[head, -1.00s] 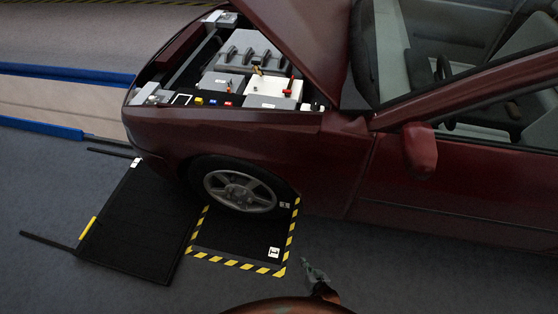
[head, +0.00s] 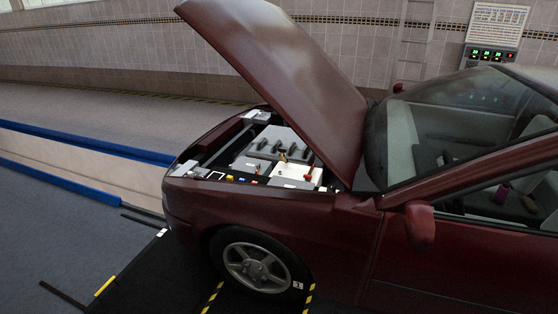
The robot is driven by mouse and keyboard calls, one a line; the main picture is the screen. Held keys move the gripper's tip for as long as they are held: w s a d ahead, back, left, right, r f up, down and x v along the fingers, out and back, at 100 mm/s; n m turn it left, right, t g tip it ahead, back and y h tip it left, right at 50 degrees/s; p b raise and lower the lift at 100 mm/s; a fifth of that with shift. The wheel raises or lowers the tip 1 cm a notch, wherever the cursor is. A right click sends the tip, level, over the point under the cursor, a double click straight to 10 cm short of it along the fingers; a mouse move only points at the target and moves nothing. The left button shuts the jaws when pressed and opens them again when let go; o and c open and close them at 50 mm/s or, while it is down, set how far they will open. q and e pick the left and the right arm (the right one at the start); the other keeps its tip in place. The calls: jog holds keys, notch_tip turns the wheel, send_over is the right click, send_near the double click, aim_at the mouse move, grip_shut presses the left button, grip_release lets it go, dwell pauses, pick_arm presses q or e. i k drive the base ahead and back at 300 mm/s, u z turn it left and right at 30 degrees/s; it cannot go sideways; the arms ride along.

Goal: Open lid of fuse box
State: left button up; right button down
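The dark red car (head: 290,222) stands with its hood (head: 285,75) raised, and its engine bay is open to view. Inside the bay I see a grey ribbed engine cover (head: 268,146), a pale battery-like box with a red terminal (head: 297,171), and a small grey box (head: 245,164) to its left. Which of these boxes is the fuse box, and whether its lid is shut, I cannot tell at this size. Neither of my grippers is in view.
The car's near front wheel (head: 255,262) stands by black mats with yellow-black striped edges. A blue-edged pit (head: 85,165) lies left of the car. A tiled wall (head: 150,50) with a display panel (head: 491,54) is behind. The grey floor at the lower left is mostly clear.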

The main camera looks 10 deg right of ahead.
aim_at(276, 180)
jog(key=u, duration=0.45)
jog(key=i, duration=0.55)
jog(key=u, duration=0.35)
